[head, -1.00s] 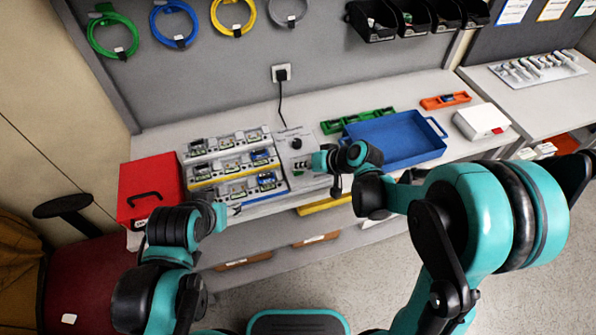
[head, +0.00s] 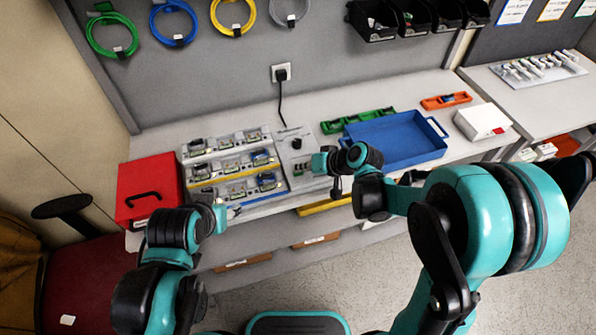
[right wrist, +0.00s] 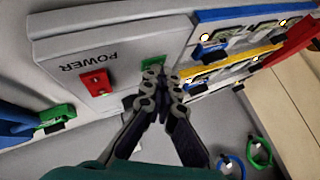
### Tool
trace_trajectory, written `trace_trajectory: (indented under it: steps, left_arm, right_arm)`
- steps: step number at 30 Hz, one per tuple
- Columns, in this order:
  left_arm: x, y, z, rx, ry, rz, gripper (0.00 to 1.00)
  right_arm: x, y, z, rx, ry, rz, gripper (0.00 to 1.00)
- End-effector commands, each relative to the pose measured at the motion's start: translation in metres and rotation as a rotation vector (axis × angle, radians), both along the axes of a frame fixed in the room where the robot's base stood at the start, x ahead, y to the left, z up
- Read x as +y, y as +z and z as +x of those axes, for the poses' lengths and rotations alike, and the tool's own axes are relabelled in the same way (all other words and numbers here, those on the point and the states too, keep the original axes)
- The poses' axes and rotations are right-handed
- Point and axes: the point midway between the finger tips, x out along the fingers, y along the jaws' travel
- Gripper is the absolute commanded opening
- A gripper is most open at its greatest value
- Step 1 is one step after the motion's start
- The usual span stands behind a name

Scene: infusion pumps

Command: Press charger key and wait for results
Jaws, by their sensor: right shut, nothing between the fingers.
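A pale grey power panel (head: 284,158) stands on the bench beside the rack of pumps, with a cord behind it running to the wall socket. In the right wrist view the panel (right wrist: 125,38) bears the word POWER, a red switch (right wrist: 97,83) and a small green key (right wrist: 160,71). My right gripper (head: 302,168) is over the panel, shut and empty. In the right wrist view its fingertips (right wrist: 160,74) are at the green key and partly cover it; I cannot tell whether they touch. My left gripper (head: 232,211) is low in front of the bench's left part; its fingers are unclear.
Several pumps sit in rows on the rack (head: 236,196) left of the panel. A red case (head: 146,180) stands at the far left. A blue tray (head: 432,147), a green holder (head: 352,120) and a white box (head: 482,122) lie to the right.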

Motion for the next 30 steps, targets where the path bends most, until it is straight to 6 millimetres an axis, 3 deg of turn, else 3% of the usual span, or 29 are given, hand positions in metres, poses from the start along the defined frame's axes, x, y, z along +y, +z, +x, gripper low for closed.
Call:
trace_trajectory:
  steps: [11, 23, 30]
  left_arm:
    - [0.000, 0.012, 0.000, 0.000, 0.000, 0.000, 0.48]
    - [0.000, 0.014, 0.000, 0.000, 0.000, 0.000, 0.48]
    - [0.000, 0.031, 0.000, 0.000, 0.000, 0.000, 0.48]
  right_arm:
    - [0.000, 0.016, 0.000, 0.000, 0.000, 0.000, 0.00]
    - [0.000, 0.019, 0.000, 0.000, 0.000, 0.000, 0.00]
    - [0.000, 0.041, 0.000, 0.000, 0.000, 0.000, 0.00]
